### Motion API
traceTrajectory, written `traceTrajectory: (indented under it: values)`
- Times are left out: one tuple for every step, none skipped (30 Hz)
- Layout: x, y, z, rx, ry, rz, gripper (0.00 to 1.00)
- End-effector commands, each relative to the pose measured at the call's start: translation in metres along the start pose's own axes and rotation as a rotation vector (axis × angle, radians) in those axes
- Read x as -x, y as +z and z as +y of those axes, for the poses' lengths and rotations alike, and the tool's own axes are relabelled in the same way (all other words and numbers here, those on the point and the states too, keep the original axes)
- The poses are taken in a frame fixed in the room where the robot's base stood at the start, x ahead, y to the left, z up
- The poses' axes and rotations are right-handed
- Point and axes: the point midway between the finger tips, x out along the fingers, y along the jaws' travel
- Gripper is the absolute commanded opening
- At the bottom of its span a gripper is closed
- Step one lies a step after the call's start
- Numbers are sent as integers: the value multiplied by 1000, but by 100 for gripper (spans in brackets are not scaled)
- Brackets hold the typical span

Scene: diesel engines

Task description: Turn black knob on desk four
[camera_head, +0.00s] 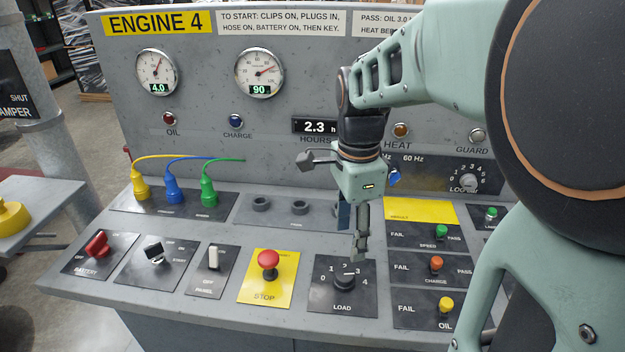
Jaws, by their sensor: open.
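The desk (290,262) carries a yellow ENGINE 4 label (157,23). A black LOAD knob (345,278) sits on a dark plate at the desk's front, with marks 0 to 4 around it. Its pointer setting is too small to tell. My gripper (354,254) points down just above and behind the LOAD knob, its fingers open. Whether a fingertip touches the knob cannot be told from this angle.
A red STOP button (268,259) and a white panel switch (213,257) stand left of the LOAD plate. Plugs with coloured cables (172,184) rise at the back left.

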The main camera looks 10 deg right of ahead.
Motion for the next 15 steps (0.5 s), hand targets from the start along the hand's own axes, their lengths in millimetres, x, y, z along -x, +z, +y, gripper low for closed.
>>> traceTrajectory:
  values:
    - [-2, 3, 3, -17, 12, -6, 51]
    - [-4, 5, 4, -24, 16, -8, 51]
    - [-7, 6, 5, -29, 19, -10, 51]
    - [-10, 6, 5, -31, 20, -11, 51]
    - [-13, 7, 5, -31, 20, -11, 51]
    - [-19, 7, 5, -31, 20, -11, 51]
    - [-23, 7, 6, -30, 22, -11, 51]
    - [-28, 7, 6, -30, 21, -11, 51]
    - [-36, 7, 6, -30, 21, -11, 51]
    - [-42, 7, 6, -30, 21, -11, 51]
    - [-48, 7, 6, -29, 23, -11, 51]
    - [-56, 7, 6, -29, 21, -11, 51]
    - [-62, 7, 7, -29, 21, -11, 51]
    - [-68, 7, 6, -28, 21, -11, 51]
    - [-75, 7, 6, -28, 21, -11, 51]
